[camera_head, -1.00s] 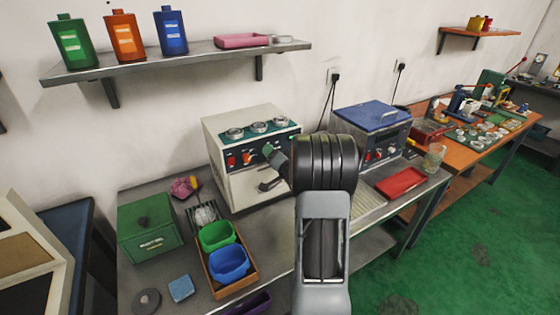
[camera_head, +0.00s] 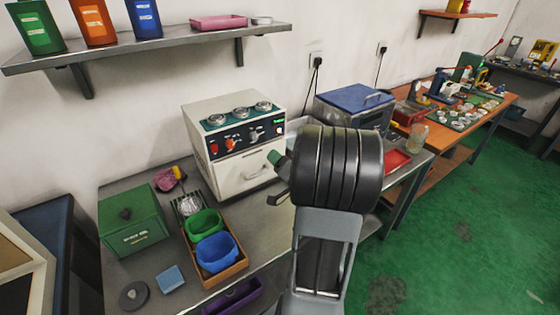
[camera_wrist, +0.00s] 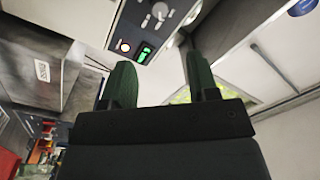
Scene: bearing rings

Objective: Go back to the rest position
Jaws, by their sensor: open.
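My gripper (camera_wrist: 160,82) shows in the wrist view with its two green fingers apart and nothing between them. Beyond the fingers is the white machine's panel, with a lit green switch and an orange lamp. In the head view my arm rises at the centre right and covers part of the bench. One green finger (camera_head: 276,160) shows at the arm's left side, in front of the white machine (camera_head: 240,172). The other finger is hard to make out there.
The metal bench (camera_head: 262,232) carries a green box (camera_head: 135,222), a wooden tray (camera_head: 238,268) with green and blue bins, and a blue-topped machine (camera_head: 352,98). A shelf (camera_head: 170,47) hangs above. Green floor (camera_head: 455,235) lies open at the right.

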